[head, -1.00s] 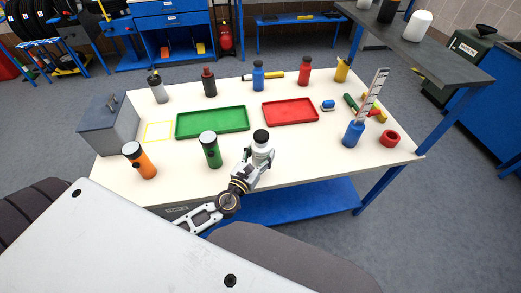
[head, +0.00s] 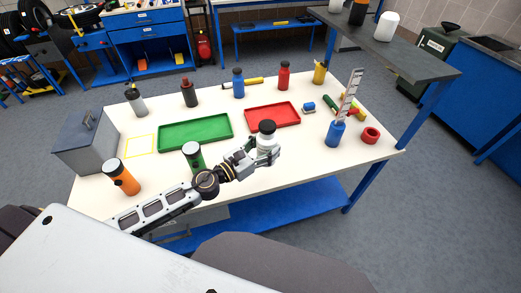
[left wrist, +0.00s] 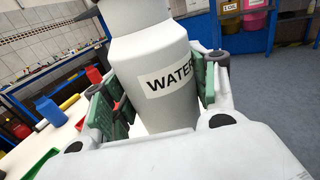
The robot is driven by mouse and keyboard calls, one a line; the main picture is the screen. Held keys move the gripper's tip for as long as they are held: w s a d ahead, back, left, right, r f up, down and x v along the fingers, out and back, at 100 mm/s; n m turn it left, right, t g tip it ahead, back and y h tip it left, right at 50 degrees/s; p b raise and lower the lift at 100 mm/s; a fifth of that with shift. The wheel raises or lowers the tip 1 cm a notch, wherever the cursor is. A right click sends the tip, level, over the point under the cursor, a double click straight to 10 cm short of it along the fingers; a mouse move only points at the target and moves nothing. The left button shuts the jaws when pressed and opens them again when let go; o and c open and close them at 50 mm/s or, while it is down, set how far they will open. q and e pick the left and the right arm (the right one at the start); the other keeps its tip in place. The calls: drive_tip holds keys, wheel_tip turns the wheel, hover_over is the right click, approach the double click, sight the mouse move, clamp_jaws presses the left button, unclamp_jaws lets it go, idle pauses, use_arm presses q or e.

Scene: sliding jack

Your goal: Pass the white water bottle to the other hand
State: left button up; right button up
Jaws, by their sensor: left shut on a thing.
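The white water bottle (head: 266,141) has a black cap and is upright over the front part of the white table (head: 240,182). My left gripper (head: 264,152) comes in from the left and is shut on the bottle. In the left wrist view the bottle (left wrist: 160,80) shows its "WATER" label between the green-padded fingers of my left gripper (left wrist: 160,105). From the head view I cannot tell surely how far the bottle is above the table. My right gripper is not in view.
A green tray (head: 195,131) and a red tray (head: 272,115) lie behind the bottle. A green bottle (head: 193,156) and an orange one (head: 122,178) stand to the left. A blue holder (head: 335,134) and a red ring (head: 371,135) are to the right. The table's front right is clear.

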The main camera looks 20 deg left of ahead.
use_arm(q)
drive_tip(key=w+d+r+m+g+h, duration=0.2)
drive_tip(key=d+r+m+g+h, duration=0.5)
drive_tip(key=d+r+g, duration=0.3)
drive_tip(key=shift+d+r+m+h, duration=0.25)
drive_tip(key=shift+r+m, duration=0.35)
drive_tip(key=shift+r, duration=0.55)
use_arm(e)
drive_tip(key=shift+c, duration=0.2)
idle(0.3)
